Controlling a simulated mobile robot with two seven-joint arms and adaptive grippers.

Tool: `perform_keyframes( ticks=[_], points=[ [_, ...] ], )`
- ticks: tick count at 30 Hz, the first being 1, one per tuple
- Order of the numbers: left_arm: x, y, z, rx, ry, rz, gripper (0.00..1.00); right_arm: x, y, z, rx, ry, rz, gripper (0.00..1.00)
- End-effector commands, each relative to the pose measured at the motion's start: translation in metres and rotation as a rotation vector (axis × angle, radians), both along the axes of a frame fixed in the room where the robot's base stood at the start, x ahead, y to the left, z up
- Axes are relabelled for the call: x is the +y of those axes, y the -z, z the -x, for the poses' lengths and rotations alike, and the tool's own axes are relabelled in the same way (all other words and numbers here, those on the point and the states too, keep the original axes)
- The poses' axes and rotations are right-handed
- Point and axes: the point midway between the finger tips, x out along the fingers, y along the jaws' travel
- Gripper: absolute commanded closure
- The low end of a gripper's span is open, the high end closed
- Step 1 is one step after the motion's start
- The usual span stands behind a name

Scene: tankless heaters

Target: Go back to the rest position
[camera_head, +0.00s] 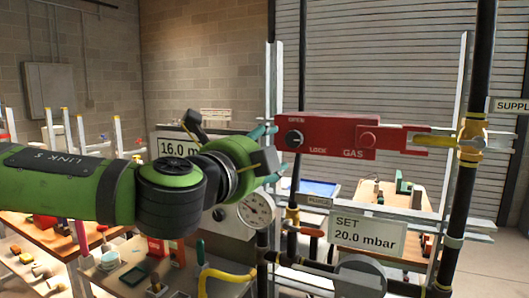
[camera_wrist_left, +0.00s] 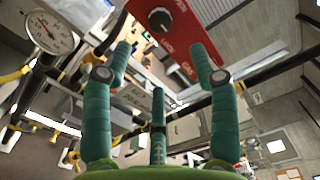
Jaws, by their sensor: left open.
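My left gripper (camera_head: 270,152) reaches in from the left on its green arm. Its teal fingers are spread at the left end of a red lockout box (camera_head: 335,138) marked OPEN, LOCK and GAS. In the left wrist view the open fingers (camera_wrist_left: 160,62) show with nothing held between them, and the red box (camera_wrist_left: 172,32) with its black knob lies beyond the fingertips. I cannot tell whether a finger touches the box. The box's red arm reaches right to the yellow valve (camera_head: 471,138) on the black pipe. My right gripper is not in view.
A pressure gauge (camera_head: 257,209) and black pipes sit below the gripper. A SET 20.0 mbar sign (camera_head: 367,234) stands below the box. Upright metal posts (camera_head: 273,80) flank it. A cluttered bench (camera_head: 130,270) is lower left. Open air lies above the arm.

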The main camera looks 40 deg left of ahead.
Motion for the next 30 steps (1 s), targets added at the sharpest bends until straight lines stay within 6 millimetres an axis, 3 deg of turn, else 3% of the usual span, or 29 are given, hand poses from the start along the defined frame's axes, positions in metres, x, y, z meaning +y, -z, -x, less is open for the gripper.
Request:
perform_keyframes(
  ticks=[11,16,20,25,30],
  points=[
    [0.0,0.0,-0.001,0.001,0.001,0.001,0.4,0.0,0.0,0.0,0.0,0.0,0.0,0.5],
    [0.007,0.025,-0.011,0.029,0.01,0.069,0.4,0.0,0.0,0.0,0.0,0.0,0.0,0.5],
    [0.019,0.077,-0.027,0.084,0.014,0.202,0.4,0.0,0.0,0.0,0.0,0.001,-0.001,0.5],
    [0.03,0.168,-0.039,0.175,-0.014,0.412,0.4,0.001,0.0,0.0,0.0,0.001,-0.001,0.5],
    [0.03,0.264,-0.033,0.275,-0.081,0.621,0.4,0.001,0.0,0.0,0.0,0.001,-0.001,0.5]
  ],
)
